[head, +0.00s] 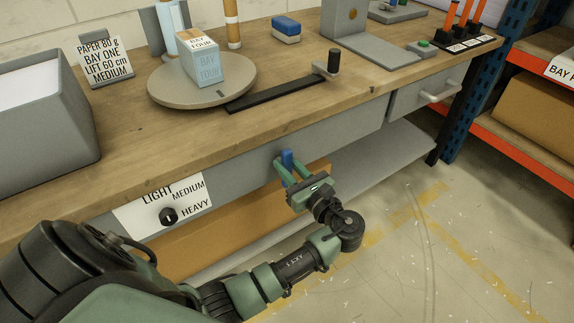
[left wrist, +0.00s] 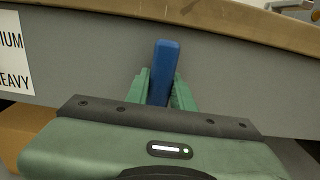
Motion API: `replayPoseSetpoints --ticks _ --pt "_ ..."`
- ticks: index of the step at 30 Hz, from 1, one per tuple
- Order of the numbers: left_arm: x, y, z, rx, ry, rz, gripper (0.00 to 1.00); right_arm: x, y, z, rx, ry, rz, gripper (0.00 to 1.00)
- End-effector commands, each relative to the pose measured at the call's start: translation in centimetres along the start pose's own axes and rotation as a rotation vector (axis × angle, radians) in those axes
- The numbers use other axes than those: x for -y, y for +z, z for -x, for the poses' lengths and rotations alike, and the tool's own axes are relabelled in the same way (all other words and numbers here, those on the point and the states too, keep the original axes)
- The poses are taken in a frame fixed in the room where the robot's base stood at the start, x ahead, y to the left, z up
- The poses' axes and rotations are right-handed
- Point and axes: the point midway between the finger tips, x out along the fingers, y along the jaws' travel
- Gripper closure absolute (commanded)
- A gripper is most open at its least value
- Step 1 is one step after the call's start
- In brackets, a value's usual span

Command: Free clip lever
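A blue upright lever (head: 287,157) stands at the grey front panel of the workbench, below the wooden edge. It also shows in the left wrist view (left wrist: 165,70), leaning slightly. My left gripper (head: 288,168) reaches up to it from below and in front. Its green fingers (left wrist: 163,92) lie on both sides of the lever, with no clear gap, and look shut on it. The lever's lower part and whatever it is fixed to are hidden behind the gripper. My right gripper is not in view.
The wooden bench top (head: 300,100) overhangs just above the lever. A dial panel (head: 165,205) marked light, medium and heavy is to the left. A drawer handle (head: 440,93) juts out to the right. Floor (head: 400,250) in front is open.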

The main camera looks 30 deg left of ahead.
Motion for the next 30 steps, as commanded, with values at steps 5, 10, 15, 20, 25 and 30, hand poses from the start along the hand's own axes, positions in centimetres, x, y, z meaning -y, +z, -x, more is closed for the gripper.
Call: replayPoseSetpoints --ticks 5,10,15,20,25,30 --pt "0.0 0.0 0.0 0.0 0.001 0.0 1.0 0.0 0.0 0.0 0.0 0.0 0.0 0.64" --pt "-0.1 0.0 0.0 -0.001 0.001 0.013 1.0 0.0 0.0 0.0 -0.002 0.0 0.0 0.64" --pt "-0.1 0.0 0.0 -0.001 0.001 0.071 1.0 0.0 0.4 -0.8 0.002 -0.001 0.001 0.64" --pt "-0.3 0.1 0.0 -0.001 0.002 0.177 1.0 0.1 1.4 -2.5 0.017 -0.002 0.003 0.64" --pt "-0.5 0.0 0.1 -0.002 0.002 0.326 1.0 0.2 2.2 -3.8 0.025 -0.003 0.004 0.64" --pt "-0.7 -0.2 0.0 -0.001 0.002 0.487 1.0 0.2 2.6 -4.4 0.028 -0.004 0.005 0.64"
